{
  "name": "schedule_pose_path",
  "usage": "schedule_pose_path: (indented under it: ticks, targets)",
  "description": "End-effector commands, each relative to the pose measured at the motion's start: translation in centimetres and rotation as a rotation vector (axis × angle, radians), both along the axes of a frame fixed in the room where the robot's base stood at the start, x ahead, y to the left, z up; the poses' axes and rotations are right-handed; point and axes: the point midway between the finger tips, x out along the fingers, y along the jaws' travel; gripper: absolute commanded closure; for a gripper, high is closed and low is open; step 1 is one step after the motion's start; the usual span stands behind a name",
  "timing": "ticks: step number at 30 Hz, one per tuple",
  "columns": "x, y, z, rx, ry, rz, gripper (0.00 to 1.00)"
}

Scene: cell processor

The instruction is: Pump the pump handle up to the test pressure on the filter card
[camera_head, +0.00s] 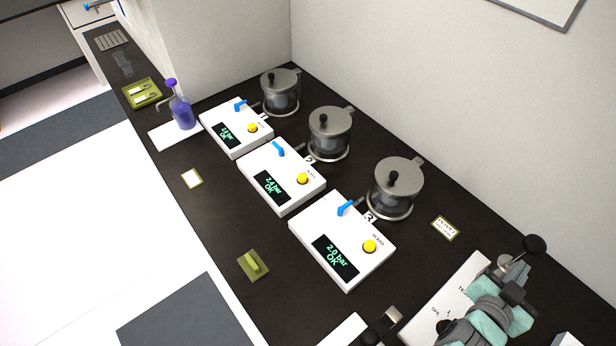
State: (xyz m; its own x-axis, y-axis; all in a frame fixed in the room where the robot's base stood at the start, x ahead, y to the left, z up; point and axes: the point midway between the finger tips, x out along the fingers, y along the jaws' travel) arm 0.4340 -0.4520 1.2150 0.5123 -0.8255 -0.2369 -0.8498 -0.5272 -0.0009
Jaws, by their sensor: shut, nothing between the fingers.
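A black ball knob (535,243), which looks like the end of the pump handle, stands at the lower right beside a white panel (452,301) with small lettering. My gripper (513,270), at the end of my grey and teal arm, is close to the knob and looks shut and empty. I cannot tell whether it touches the handle. My arm hides much of the pump and panel. A small card (446,228) with a yellow-green border lies above the panel; its text is too small to read, so I cannot tell whether it is the filter card.
Three white units, (236,127), (281,175) and (342,240), have blue levers, yellow buttons and lit displays. The nearest reads "2.0 bar OK". Metal lidded vessels stand behind them. A green block (253,264), another card (192,178) and a purple bottle (181,108) are on the dark bench.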

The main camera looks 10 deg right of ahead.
Motion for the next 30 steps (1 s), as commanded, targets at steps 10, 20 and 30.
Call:
schedule_pose_path:
  ticks: [10, 20, 30]
  targets:
    - [-0.5, -0.2, 5.8, -0.001, 0.007, -0.008, 1.0]
    - [-0.6, -0.2, 6.0, 0.006, 0.004, -0.01, 1.0]
    - [-0.2, -0.7, 5.6, 0.001, 0.001, -0.01, 1.0]
